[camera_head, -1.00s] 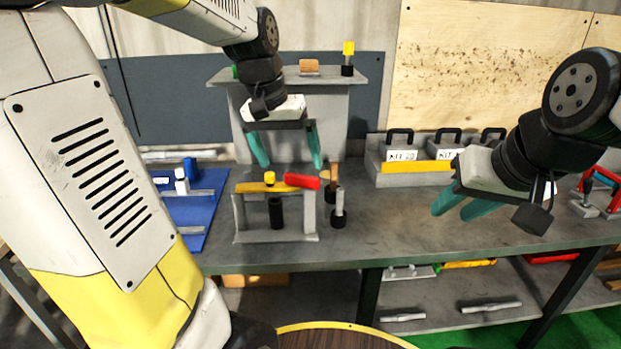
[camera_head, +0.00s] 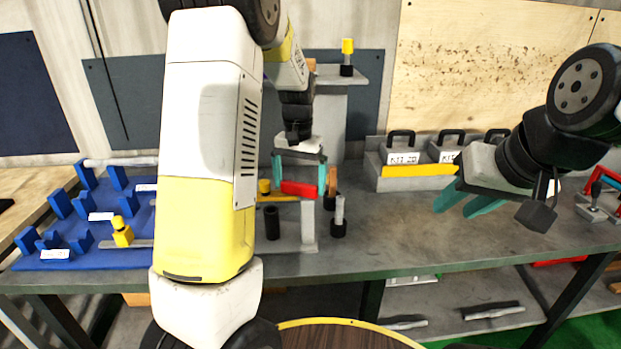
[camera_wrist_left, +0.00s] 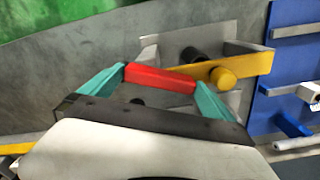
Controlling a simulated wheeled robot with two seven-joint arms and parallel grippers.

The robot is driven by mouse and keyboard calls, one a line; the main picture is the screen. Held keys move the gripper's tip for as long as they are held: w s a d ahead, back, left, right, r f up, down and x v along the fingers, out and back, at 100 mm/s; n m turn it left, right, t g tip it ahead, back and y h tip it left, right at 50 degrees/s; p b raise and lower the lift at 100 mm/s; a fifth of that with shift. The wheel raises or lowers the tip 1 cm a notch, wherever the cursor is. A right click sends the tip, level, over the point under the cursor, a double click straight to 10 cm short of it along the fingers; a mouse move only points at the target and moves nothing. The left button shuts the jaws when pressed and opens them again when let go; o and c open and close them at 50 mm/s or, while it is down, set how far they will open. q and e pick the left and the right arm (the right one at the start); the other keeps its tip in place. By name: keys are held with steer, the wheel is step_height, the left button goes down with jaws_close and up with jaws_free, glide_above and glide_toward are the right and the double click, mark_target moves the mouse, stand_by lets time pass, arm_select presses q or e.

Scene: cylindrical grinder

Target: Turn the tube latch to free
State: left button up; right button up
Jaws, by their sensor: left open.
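The tube latch is a yellow bar (camera_wrist_left: 246,66) with a red handle (camera_head: 299,189) and a yellow knob (camera_wrist_left: 222,78), on a grey stand (camera_head: 308,222). A dark tube (camera_head: 272,222) stands upright beneath the bar. My left gripper (camera_head: 300,181) is open over the red handle, one teal finger at each end of it. In the left wrist view the red handle (camera_wrist_left: 160,79) lies between the two fingertips. I cannot tell whether they touch it. My right gripper (camera_head: 458,208) is open and empty above the bench at right. My left arm hides the stand's left part.
A blue rack (camera_head: 75,257) with a yellow-topped piece stands at left. A small black post (camera_head: 338,228) with a light pin stands just right of the stand. Labelled kit boxes (camera_head: 403,153) stand at the back right. The bench between is clear.

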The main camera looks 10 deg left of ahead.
arm_select(q)
steer(key=shift+f, duration=0.55)
steer(key=c, duration=1.7)
steer(key=m, duration=0.2)
steer(key=w+m, duration=0.1)
steer(key=m, duration=0.2)
steer(key=shift+d+m, duration=0.15)
steer(key=shift+m, duration=0.15)
steer(key=m, duration=0.4)
steer(key=d+m, duration=0.1)
steer(key=m, duration=0.1)
steer(key=shift+w+r, duration=0.1)
steer(key=shift+w, duration=0.3)
